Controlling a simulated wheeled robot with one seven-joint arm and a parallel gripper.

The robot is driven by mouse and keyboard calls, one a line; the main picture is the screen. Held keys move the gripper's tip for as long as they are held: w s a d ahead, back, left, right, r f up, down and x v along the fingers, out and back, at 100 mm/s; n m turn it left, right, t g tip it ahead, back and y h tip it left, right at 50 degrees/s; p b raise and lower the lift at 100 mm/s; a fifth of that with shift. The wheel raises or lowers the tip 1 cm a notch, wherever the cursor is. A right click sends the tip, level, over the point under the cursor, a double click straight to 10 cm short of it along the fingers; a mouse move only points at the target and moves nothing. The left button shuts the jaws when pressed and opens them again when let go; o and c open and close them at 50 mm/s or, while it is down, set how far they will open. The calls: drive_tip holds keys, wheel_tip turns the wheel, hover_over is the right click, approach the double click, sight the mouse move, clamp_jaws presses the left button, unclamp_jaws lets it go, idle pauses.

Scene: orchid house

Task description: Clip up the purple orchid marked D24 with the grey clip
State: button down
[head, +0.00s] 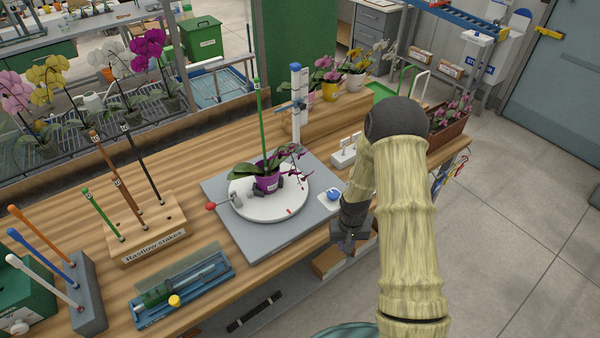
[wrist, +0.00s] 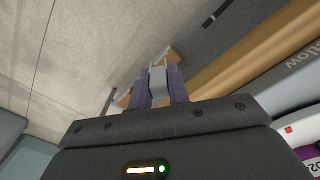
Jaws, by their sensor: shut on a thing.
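The purple orchid stands in a purple pot (head: 267,184) on a white turntable (head: 240,208). Its flower spike (head: 298,165) leans right and droops, apart from the upright green stake (head: 260,115) in the pot. The pot's label is too small to read in the head view; a corner of the pot (wrist: 312,153) shows at the wrist view's right edge. My gripper (head: 347,240) is off the bench's front edge, right of the turntable. In the wrist view its purple fingers (wrist: 159,85) are shut on a small grey piece, seemingly the grey clip (wrist: 158,80).
A height post (head: 297,105) stands behind the turntable. A white pad with a blue item (head: 333,195) lies at its right. Cardboard boxes (head: 330,262) sit below the bench edge.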

drive_tip(key=shift+s, duration=0.1)
drive_tip(key=w+a+r+n+t+y+b, duration=0.1)
drive_tip(key=w+a+r+t+b, duration=0.1)
drive_tip(key=w+t+b, duration=0.1)
drive_tip(key=w+a+r+n+t+b, duration=0.1)
drive_tip(key=w+a+r+t+b, duration=0.1)
drive_tip(key=w+r+t+b, duration=0.1)
drive_tip(key=w+a+r+n+t+y+b, duration=0.1)
drive_tip(key=w+a+r+t+b, duration=0.1)
drive_tip(key=w+t+b, duration=0.1)
drive_tip(key=shift+w+a+r+y+b, duration=0.3)
drive_tip(key=shift+w+b, duration=0.05)
drive_tip(key=shift+w, duration=0.2)
drive_tip(key=s+a+r+n+t+y+b, duration=0.1)
drive_tip(key=a+r+n+t+y+b, duration=0.1)
drive_tip(key=r, duration=0.5)
drive_tip(key=s+a+r+n+t+y+b, duration=0.1)
drive_tip(key=s+a+r+t+y+b, duration=0.1)
drive_tip(key=a+r+t+y+b, duration=0.2)
wheel_tip(320, 180, up, 3)
drive_tip(key=shift+s+a+f+n+y+b, duration=0.2)
drive_tip(key=shift+a+n+y+b, duration=0.2)
drive_tip(key=shift+a+y+b, duration=0.25)
